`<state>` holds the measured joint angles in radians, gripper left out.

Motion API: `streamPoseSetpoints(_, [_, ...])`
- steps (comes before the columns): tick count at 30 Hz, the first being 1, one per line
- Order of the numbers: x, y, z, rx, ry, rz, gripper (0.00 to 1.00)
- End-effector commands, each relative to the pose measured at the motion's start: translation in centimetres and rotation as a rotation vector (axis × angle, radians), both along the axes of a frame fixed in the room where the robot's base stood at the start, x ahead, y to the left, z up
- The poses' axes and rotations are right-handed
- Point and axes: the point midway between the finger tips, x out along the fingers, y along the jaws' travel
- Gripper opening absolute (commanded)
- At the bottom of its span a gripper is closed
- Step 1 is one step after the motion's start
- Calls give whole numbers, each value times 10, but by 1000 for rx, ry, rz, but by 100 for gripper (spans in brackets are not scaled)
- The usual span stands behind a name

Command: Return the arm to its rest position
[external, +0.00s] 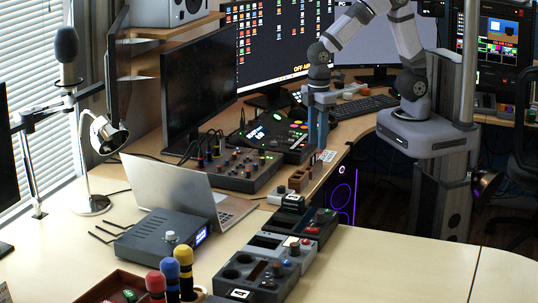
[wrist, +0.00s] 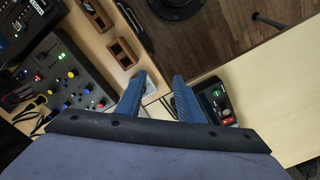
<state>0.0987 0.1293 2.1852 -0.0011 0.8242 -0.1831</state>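My gripper (external: 317,143) hangs from my arm with its blue fingers pointing down, above the desk edge near the small wooden blocks. In the wrist view my gripper (wrist: 159,78) shows two blue fingers standing apart with nothing held between them. My arm is bent, and its base stands on a grey pedestal at the right of the external view.
A mixer (external: 240,168) with knobs and a laptop (external: 185,190) stand left of my gripper. A keyboard (external: 362,106) and monitors are behind it. Control boxes (external: 258,278) line the front table's edge. The front table's right side (external: 400,265) is clear.

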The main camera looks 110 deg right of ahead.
Motion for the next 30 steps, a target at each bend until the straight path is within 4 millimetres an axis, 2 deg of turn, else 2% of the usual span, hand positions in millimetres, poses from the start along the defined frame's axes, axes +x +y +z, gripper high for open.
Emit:
streamPoseSetpoints(1, [-18, 8, 2, 0, -2, -9, 34])
streamPoseSetpoints(3, [-41, 16, 0, 0, -1, -30, 34])
streamPoseSetpoints(6, [-66, 24, -4, 0, 0, -51, 34])
streamPoseSetpoints(10, [-88, 29, -8, 0, 1, -72, 34])
streamPoseSetpoints(15, [-99, 32, -11, 0, 1, -82, 34])
streamPoseSetpoints(30, [-99, 31, -11, 0, 2, -82, 34])
